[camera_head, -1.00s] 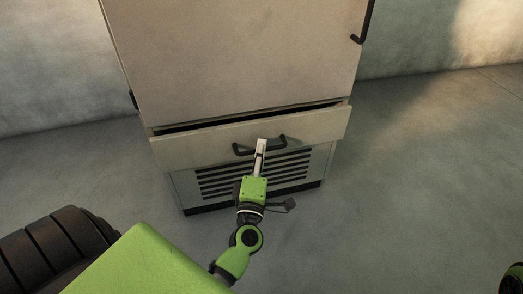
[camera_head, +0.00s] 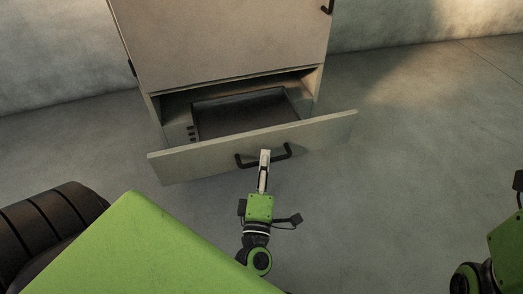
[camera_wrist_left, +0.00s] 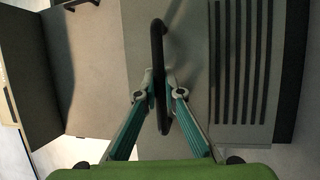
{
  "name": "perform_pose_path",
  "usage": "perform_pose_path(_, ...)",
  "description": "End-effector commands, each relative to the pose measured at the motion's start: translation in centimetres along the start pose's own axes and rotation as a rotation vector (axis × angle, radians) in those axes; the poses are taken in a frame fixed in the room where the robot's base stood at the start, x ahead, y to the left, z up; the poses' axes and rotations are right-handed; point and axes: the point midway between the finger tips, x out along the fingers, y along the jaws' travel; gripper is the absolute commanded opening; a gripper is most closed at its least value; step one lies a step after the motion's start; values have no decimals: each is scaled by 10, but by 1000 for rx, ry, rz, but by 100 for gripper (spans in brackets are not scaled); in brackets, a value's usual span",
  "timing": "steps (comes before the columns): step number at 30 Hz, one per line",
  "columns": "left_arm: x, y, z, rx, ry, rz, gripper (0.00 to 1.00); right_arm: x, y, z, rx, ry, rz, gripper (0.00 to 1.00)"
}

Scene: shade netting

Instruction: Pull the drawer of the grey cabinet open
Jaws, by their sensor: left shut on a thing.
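The grey cabinet (camera_head: 220,45) stands in front of me, with its wide drawer (camera_head: 320,130) pulled well out below the upper door. The drawer's dark inside (camera_head: 235,115) shows behind the front panel. My left gripper (camera_head: 265,155) is shut on the black bar handle (camera_head: 284,153) in the middle of the drawer front. In the left wrist view, the two fingers (camera_wrist_left: 162,92) close around the handle (camera_wrist_left: 157,38) from both sides. Part of my right arm shows at the right edge, but its fingers are out of frame.
The upper door is closed and has its own black handle (camera_head: 328,6) at its right. The concrete floor (camera_head: 400,150) to the right is clear. A wall (camera_head: 45,65) stands behind.

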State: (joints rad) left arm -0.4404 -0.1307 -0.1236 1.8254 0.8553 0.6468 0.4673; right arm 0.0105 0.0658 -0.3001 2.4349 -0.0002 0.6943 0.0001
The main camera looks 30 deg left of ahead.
Motion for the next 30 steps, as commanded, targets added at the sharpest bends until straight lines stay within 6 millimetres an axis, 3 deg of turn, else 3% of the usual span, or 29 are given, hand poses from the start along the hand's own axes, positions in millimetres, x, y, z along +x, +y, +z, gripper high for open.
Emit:
perform_pose_path(11, -2, 0, 1, -1, 0, -1, 0, 0, 0, 0, 0, 0, 0, 31)
perform_pose_path(12, -2, 0, 1, -1, 0, -1, 19, 0, 0, 0, 1, 0, 0, 31)
perform_pose_path(13, -2, 0, 1, -1, 0, -1, 26, 0, 0, 0, 1, 0, 0, 31)
perform_pose_path(24, -4, 0, 1, -1, 0, -1, 26, -1, 0, 2, -1, -5, 1, 31)
perform_pose_path(30, -29, -1, 1, 1, -2, -4, 26, -1, 0, 1, 0, -3, 1, 31)
